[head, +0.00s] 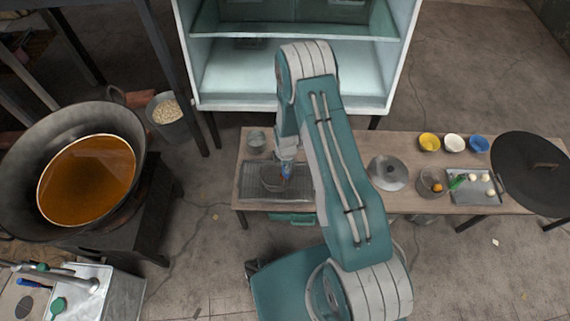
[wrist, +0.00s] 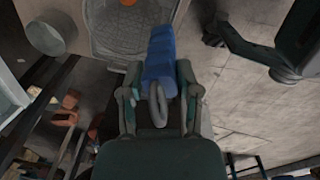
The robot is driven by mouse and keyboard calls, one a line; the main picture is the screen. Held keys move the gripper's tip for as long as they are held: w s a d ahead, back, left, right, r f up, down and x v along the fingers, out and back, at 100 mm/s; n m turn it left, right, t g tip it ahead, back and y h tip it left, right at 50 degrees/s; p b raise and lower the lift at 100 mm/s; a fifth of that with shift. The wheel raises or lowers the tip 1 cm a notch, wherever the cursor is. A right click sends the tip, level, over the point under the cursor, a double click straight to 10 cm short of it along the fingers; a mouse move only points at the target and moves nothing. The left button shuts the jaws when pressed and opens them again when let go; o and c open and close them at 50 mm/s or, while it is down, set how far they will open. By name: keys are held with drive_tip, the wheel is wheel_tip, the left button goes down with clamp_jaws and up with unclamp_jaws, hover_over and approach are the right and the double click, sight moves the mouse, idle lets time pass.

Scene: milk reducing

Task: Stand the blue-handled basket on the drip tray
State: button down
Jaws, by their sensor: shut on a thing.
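The basket (head: 272,178) is a dark mesh basket with a blue handle (head: 287,170). In the head view it appears over the left part of the drip tray (head: 248,188), a dark rectangular grid on the wooden table. I cannot tell whether it touches the tray. My gripper (head: 288,157) is above the handle and shut on it. In the wrist view the blue handle (wrist: 161,62) runs between my fingers (wrist: 159,100), with a grey loop at its near end. A mesh surface with a pale rim, likely the basket (wrist: 128,32), shows beyond, with an orange patch at the top edge.
A small metal cup (head: 256,140) stands behind the tray. A lid (head: 388,173), a pot (head: 432,183), three coloured bowls (head: 453,143) and a metal tray (head: 473,187) are to the right. A large wok (head: 70,175) of amber liquid stands left. A cabinet (head: 290,75) is behind.

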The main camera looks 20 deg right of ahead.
drive_tip(key=shift+f, duration=0.25)
drive_tip(key=shift+c, duration=1.2)
unclamp_jaws()
drive_tip(key=r, duration=1.1)
drive_tip(key=shift+s+r, duration=0.25)
drive_tip(key=shift+r, duration=0.15)
